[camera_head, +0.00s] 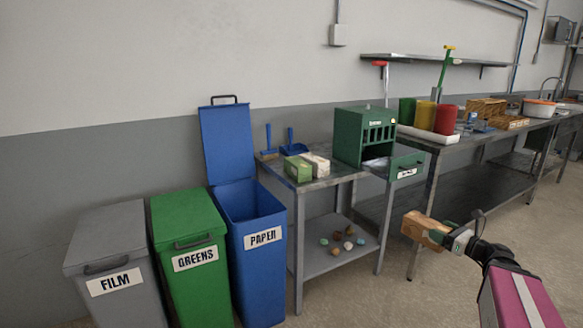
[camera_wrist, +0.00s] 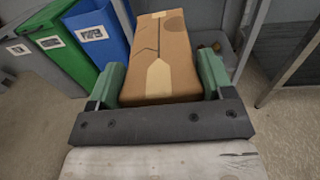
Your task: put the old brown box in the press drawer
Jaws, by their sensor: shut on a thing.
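The old brown box (camera_wrist: 160,55) is held between the green fingers of my gripper (camera_wrist: 160,85) in the wrist view. It has dark crack-like lines, a stain and pale tape. In the head view the box (camera_head: 424,230) is in the air at the right, in front of the tables, with my gripper (camera_head: 452,239) behind it. The press (camera_head: 365,137) is a green cabinet on the small metal table. Its drawer (camera_head: 406,170) is pulled out at the right side, with a white label on its front. The box is apart from the drawer, lower and nearer.
Bins marked FILM (camera_head: 110,262), GREENS (camera_head: 190,240) and PAPER (camera_head: 257,240) stand at the left; PAPER's lid is up. Several small lumps lie on the lower shelf (camera_head: 335,262). The long workbench (camera_head: 440,150) holds colored canisters.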

